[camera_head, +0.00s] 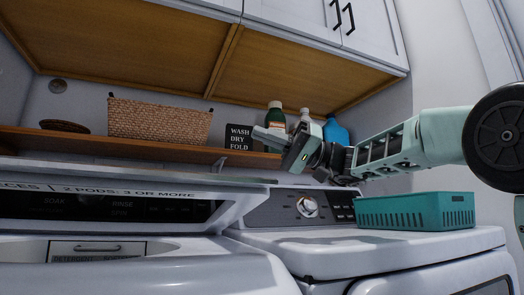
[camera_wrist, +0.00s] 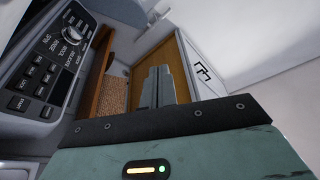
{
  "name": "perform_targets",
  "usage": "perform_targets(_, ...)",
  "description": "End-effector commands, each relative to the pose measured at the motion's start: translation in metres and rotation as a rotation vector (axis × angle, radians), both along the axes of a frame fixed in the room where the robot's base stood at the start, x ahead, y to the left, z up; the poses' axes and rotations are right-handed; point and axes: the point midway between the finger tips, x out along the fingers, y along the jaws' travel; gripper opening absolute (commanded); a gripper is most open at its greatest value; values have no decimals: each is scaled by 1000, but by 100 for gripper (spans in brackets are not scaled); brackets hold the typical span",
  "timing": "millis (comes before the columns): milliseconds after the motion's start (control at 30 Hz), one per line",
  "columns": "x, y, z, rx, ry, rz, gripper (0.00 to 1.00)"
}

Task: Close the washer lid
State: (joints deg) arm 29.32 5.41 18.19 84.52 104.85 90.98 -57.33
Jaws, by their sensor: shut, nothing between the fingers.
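The washer (camera_head: 170,270) is at the lower left of the head view. Its lid (camera_head: 130,183) appears raised, with its lettered edge in front of the dark control panel. The detergent drawer (camera_head: 95,250) shows below in the uncovered opening. My gripper (camera_head: 265,137) is above and right of the lid, near shelf height, pointing left. It is apart from the lid. In the wrist view my gripper's fingers (camera_wrist: 158,85) are together and empty. I cannot make out the lid in the wrist view.
The dryer (camera_head: 350,250) stands at right with a teal basket (camera_head: 415,212) on top, below my arm. A wooden shelf (camera_head: 150,145) behind holds a wicker basket (camera_head: 160,121), a small sign (camera_head: 240,136) and bottles (camera_head: 276,116). White cabinets (camera_head: 320,25) hang above.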

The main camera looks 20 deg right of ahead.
Motion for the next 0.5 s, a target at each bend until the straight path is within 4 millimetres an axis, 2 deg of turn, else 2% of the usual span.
perform_targets(33, -4, 0, -19, 0, -22, 0, 0)
perform_targets(500, -32, 1, -77, -1, -15, 1, 0)
